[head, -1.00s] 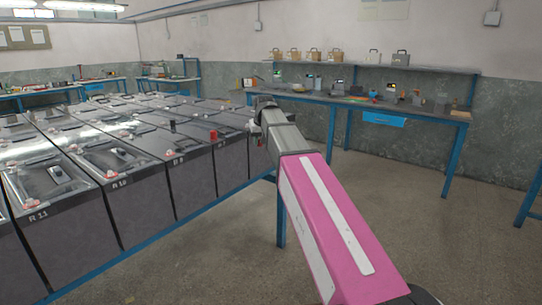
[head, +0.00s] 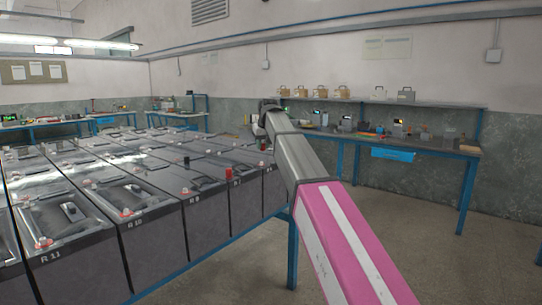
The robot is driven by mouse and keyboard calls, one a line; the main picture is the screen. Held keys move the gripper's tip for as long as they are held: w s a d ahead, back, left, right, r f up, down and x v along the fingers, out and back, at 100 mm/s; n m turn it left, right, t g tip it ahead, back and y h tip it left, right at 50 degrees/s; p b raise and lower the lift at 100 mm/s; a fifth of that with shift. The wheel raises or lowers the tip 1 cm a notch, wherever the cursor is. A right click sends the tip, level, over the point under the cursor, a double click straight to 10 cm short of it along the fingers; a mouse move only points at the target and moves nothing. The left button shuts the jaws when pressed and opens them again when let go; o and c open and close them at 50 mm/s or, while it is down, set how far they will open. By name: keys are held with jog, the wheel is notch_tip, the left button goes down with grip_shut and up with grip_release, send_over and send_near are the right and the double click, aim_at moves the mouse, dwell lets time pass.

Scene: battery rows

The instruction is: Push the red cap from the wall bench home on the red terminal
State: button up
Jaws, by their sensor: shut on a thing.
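My gripper (head: 260,131) hangs at the far end of my arm, over the far right edge of the battery rows. It is small and partly hidden by the arm's end. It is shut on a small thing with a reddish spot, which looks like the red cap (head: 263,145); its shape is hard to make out. A red upright piece (head: 228,174) stands on a battery in the front row, left of and nearer than my gripper. I cannot tell which post is the red terminal the task means.
Grey-black batteries (head: 150,245) stand close together in rows on a blue frame (head: 292,240). The wall bench (head: 466,155) with a shelf (head: 440,104), tools and boxes is at the back right. The floor (head: 430,260) between is clear.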

jog(key=shift+w+a+r, duration=0.2)
jog(key=shift+a+r, duration=0.1)
jog(key=shift+r, duration=0.05)
jog(key=shift+f, duration=2.2)
jog(key=shift+f, duration=1.45)
dwell(1.4)
jog(key=o, duration=1.4)
jog(key=shift+o, duration=0.2)
jog(key=shift+r, duration=3.55)
